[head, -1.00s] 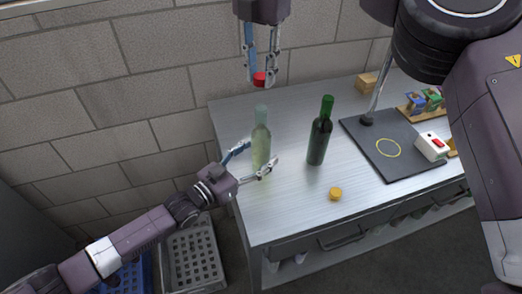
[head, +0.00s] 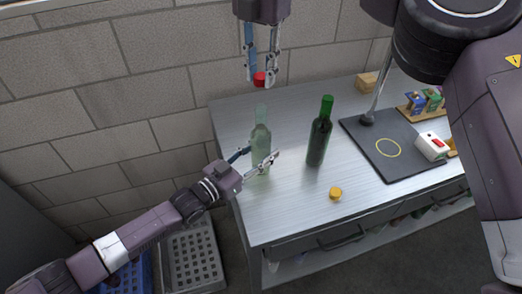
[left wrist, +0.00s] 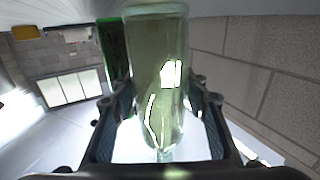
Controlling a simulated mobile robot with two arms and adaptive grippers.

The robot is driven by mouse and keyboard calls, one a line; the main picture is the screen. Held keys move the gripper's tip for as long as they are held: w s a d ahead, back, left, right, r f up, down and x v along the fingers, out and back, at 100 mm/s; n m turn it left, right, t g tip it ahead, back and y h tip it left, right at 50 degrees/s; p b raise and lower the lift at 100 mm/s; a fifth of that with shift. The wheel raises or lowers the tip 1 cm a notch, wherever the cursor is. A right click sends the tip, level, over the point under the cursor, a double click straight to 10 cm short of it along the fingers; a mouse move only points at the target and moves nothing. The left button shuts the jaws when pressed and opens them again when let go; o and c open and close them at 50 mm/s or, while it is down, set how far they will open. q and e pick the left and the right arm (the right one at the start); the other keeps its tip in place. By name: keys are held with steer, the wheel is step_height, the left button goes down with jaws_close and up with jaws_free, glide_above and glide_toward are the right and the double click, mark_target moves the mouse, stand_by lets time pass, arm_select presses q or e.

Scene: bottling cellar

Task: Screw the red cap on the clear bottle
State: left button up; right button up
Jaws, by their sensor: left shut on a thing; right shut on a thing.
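The clear bottle (head: 261,140) stands upright on the metal table, pale green and see-through. It also shows large between the fingers in the left wrist view (left wrist: 158,75). My left gripper (head: 262,162) is shut on the lower part of the clear bottle. My right gripper (head: 260,80) points down from above and is shut on the red cap (head: 260,78). The cap is above the bottle's mouth, with a gap between them.
A dark green bottle (head: 320,132) stands just right of the clear bottle. A yellow cap (head: 335,193) lies near the table's front edge. A dark mat (head: 385,165), a white box with a red switch (head: 432,146) and a wooden block (head: 367,83) are further right. Crates (head: 192,255) stand below left.

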glide_above(261, 107)
steer(key=shift+f, duration=2.45)
steer(key=shift+f, duration=0.15)
steer(key=shift+f, duration=0.75)
steer(key=shift+f, duration=0.6)
